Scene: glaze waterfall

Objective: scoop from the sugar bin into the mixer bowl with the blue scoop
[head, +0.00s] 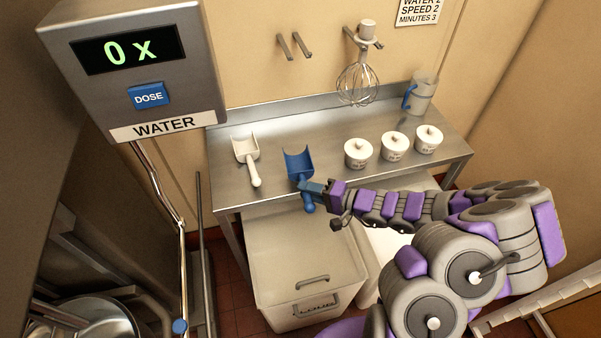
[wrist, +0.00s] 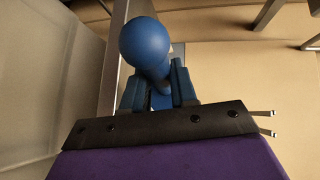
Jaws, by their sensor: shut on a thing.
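The blue scoop (head: 299,163) is at the front edge of the steel table, its bowl over the tabletop and its handle toward me. My gripper (head: 312,188) is shut on the scoop's handle. In the wrist view the handle's round blue end (wrist: 145,42) shows between the fingers of my gripper (wrist: 160,92). I cannot tell whether the scoop still touches the table. A pale bin (head: 300,245) with a front handle stands below the table; its label is too small to read. A round metal vessel (head: 85,318), perhaps the mixer bowl, is partly in view at lower left.
A white scoop (head: 246,150) lies left of the blue one on the table (head: 325,128). Three lidded white tubs (head: 394,146) and a jug (head: 422,93) stand to the right. A whisk (head: 358,82) hangs behind. The water dispenser (head: 140,65) reads 0 X at upper left.

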